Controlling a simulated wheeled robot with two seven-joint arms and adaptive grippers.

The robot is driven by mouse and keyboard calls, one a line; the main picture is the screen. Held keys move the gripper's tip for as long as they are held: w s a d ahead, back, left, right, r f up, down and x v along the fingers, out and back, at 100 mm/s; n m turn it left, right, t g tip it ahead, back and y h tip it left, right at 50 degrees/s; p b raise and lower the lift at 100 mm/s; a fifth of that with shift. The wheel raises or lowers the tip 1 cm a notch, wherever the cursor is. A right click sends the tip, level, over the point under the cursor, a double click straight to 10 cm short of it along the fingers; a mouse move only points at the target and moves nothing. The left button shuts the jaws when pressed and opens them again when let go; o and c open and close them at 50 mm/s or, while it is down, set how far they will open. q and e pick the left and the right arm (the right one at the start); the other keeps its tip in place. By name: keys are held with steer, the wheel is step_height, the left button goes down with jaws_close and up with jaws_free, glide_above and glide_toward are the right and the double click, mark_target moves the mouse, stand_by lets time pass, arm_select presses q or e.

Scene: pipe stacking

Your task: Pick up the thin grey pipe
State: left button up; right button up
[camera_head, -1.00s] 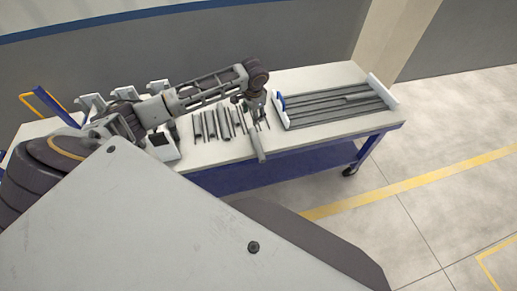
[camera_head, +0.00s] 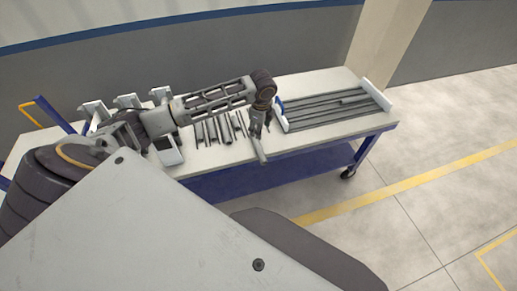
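Several short grey pipes of differing thickness lie side by side in a row (camera_head: 212,132) on the white table top (camera_head: 205,158). I cannot tell for sure which is the thin grey pipe; a slim one (camera_head: 240,123) lies at the right end. My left gripper (camera_head: 258,130) points down just right of this row, near the table's front edge. A light grey bar-like piece (camera_head: 262,150) shows under it and reaches over the front edge; I cannot tell whether the gripper holds it. The fingers are too small to read. My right gripper is out of view.
A rack (camera_head: 377,84) with white ends and long grey pipes lies at the right of the table. White holders (camera_head: 160,95) stand at the back left, and a white box (camera_head: 168,152) at the front left. The floor on the right is clear.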

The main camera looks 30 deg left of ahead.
arm_select(q)
steer(key=m, duration=0.9)
glide_above(258, 145)
steer(key=f, duration=0.8)
steer(key=shift+s+d+f, duration=0.2)
steer(key=shift+s+d, duration=0.05)
steer(key=shift+s, duration=0.05)
steer(key=shift+f, duration=0.1)
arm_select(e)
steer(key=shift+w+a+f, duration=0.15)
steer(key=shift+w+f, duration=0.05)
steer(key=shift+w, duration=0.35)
